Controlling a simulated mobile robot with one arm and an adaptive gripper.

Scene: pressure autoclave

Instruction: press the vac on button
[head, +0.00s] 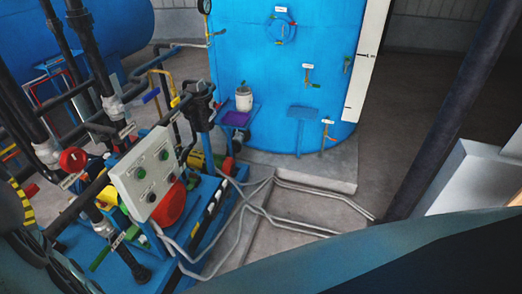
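A light grey control box (143,178) with several small round buttons or lamps, some green, stands at the left on the blue pump frame. Its face is tilted toward me. Its labels are too small to read, so I cannot tell which button is vac on. My gripper is not in view, and nothing is seen touching the panel.
Dark pipes with a red valve wheel (73,160) crowd the area left of the box. A large blue tank (285,60) stands behind on a concrete plinth. Grey conduits (290,222) run along the floor. A dark column (455,110) stands at the right.

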